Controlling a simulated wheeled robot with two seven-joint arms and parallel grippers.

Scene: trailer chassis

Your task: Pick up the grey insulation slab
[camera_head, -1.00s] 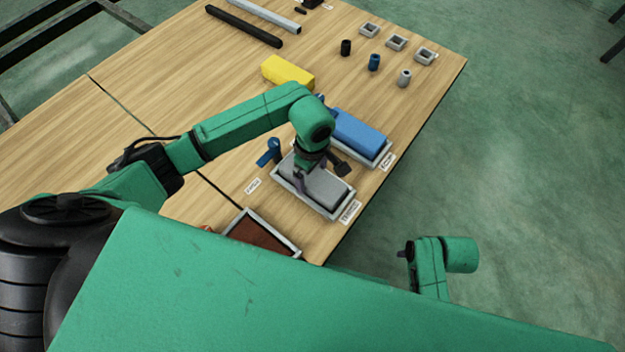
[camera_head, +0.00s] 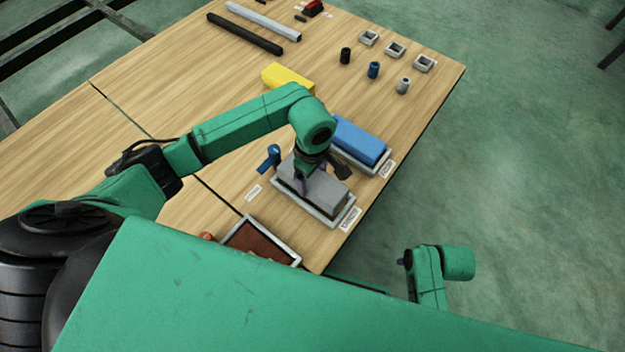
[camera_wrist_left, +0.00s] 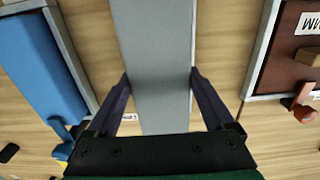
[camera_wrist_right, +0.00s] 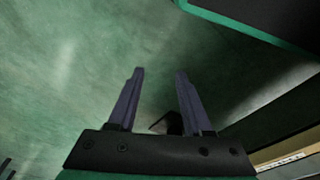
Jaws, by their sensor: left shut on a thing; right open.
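The grey insulation slab (camera_head: 322,191) is held just above its pale tray (camera_head: 316,214), near the table's right edge in the head view. A dark gap shows between the slab and the tray. My left gripper (camera_head: 302,188) is shut on the slab from above. In the left wrist view its two fingers (camera_wrist_left: 160,85) press on both long sides of the slab (camera_wrist_left: 155,60). My right gripper (camera_wrist_right: 158,72) is open and empty, over the green floor beside the table. Only its wrist shows in the head view, at lower right.
A blue slab (camera_head: 358,138) lies in a tray behind the grey one. A tray with a brown inside (camera_head: 262,246) stands in front. A blue clamp-like piece (camera_head: 270,158) is just left of the grey slab. A yellow block (camera_head: 288,77) lies further back. The table's left part is clear.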

